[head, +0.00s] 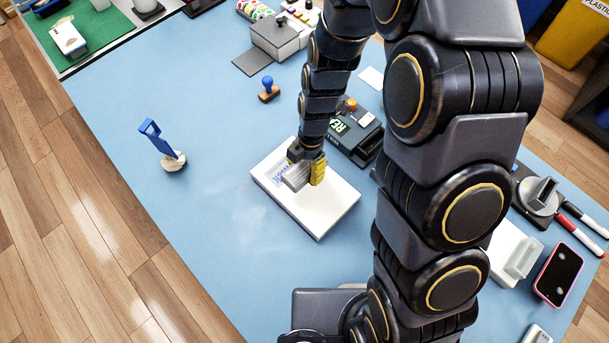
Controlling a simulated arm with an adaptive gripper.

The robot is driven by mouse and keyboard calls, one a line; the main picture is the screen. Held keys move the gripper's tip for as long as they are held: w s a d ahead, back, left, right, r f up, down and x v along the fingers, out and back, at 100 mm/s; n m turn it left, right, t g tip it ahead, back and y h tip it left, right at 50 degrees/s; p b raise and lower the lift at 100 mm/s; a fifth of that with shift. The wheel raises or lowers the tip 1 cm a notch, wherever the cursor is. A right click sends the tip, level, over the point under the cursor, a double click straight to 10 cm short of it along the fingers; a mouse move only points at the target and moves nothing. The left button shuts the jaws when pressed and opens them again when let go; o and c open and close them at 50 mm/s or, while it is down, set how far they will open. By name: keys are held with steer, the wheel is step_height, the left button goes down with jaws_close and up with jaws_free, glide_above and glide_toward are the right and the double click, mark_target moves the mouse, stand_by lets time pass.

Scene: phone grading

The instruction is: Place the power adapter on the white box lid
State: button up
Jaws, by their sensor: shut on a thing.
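The white box lid (322,213) lies flat on the blue table near the middle of the head view, with a recess and some blue marks at its upper left. My gripper (306,176) points down over the lid and is shut on a pale grey block, which looks like the power adapter (296,179). The yellow finger shows at the block's right side. The block is over the lid's upper left part. I cannot tell whether it touches the lid. The gripper and block hide part of the lid's surface.
A black device with green lettering (343,127) stands close behind the lid. A blue-handled tool (160,143) and a blue stamp (268,90) are to the left. A pink-edged phone (558,274) lies at right. My arm covers the right middle. The left table is mostly clear.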

mark_target(304, 178)
steer(key=shift+f, duration=2.35)
steer(key=shift+f, duration=0.1)
steer(key=o, duration=1.1)
steer(key=shift+c, duration=0.2)
